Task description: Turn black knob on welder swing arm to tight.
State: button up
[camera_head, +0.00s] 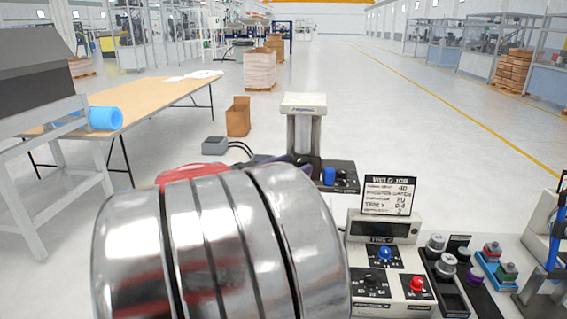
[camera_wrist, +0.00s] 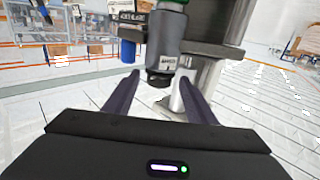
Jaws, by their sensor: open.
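The welder (camera_head: 304,130) stands beyond my arm in the head view, a pale column with a wider top on a dark base. In the wrist view, its grey metal body (camera_wrist: 222,25) fills the upper middle. A grey cylinder (camera_wrist: 168,45) with a black end (camera_wrist: 159,77) hangs there; I cannot tell whether that end is the task's black knob. My gripper (camera_wrist: 159,75) is open, its two dark fingers apart on either side of the black end, with no clear contact. The shiny arm hides most of the gripper in the head view.
A blue cylinder (camera_wrist: 127,50) is left of the grey one. A control box (camera_head: 383,265) with blue, black and red knobs and a weld job sign (camera_head: 389,195) stands at right, beside grey knobs and parts trays (camera_head: 495,270). A wooden table (camera_head: 150,97) is left; open floor lies behind.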

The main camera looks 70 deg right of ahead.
jog(key=shift+x, duration=1.85)
jog(key=c, duration=1)
